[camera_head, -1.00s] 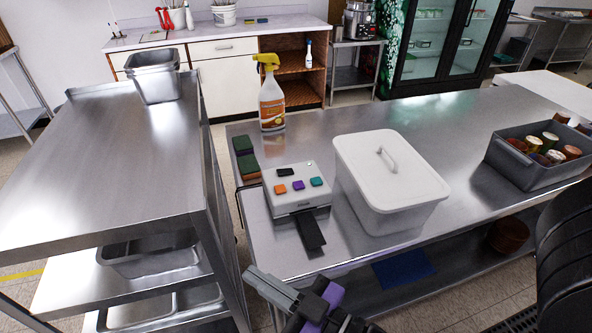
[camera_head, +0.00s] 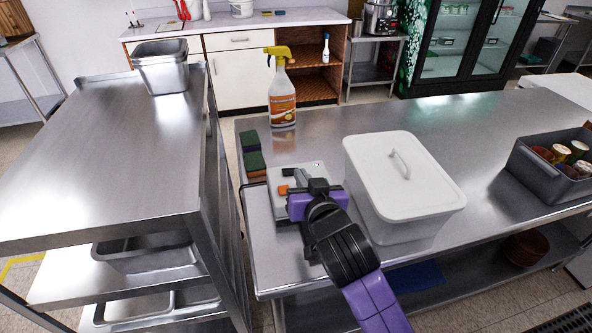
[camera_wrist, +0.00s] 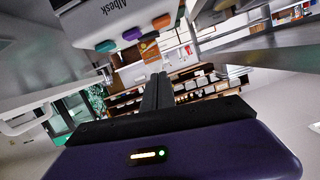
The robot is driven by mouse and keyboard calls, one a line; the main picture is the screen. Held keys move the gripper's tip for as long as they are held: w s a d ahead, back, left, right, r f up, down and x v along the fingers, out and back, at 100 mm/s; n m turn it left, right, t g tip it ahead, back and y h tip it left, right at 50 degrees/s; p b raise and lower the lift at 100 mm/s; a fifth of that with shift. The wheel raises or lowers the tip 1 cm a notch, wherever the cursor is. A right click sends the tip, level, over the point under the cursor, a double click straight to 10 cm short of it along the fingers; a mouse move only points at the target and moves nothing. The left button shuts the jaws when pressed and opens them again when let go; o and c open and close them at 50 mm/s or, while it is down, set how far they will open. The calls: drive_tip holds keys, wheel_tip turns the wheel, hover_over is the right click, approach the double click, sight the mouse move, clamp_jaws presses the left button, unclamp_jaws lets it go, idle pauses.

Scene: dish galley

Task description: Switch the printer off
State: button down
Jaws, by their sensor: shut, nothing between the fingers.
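The printer (camera_head: 310,172) is a small white box with coloured buttons on top, on the steel table. In the head view my gripper (camera_head: 316,190) and wrist cover much of it, and only an orange button (camera_head: 283,190) shows clearly at its left. In the wrist view the printer (camera_wrist: 100,20) appears upside down at the top, with teal, purple, black and orange buttons along its edge. My gripper's fingers (camera_wrist: 158,88) are shut and empty, pointing past that edge. I cannot tell whether they touch a button.
A white lidded bin (camera_head: 400,185) stands close on the printer's right. A spray bottle (camera_head: 282,95) and green-and-brown sponges (camera_head: 251,152) are behind and left. A grey bin of jars (camera_head: 545,180) is at the right. A steel shelf unit (camera_head: 120,150) stands left across a narrow gap.

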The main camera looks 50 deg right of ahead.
drive_tip(key=p, duration=0.2)
hover_over(289, 180)
drive_tip(key=shift+s+d+f, duration=0.1)
drive_tip(key=shift+d+f, duration=0.1)
drive_tip(key=shift+f, duration=0.35)
drive_tip(key=shift+d+f, duration=0.15)
drive_tip(key=shift+f, duration=0.35)
drive_tip(key=f, duration=0.2)
drive_tip(key=shift+a+f, duration=0.25)
drive_tip(key=shift+f, duration=0.1)
drive_tip(key=shift+a+f, duration=0.1)
drive_tip(key=shift+f, duration=0.6)
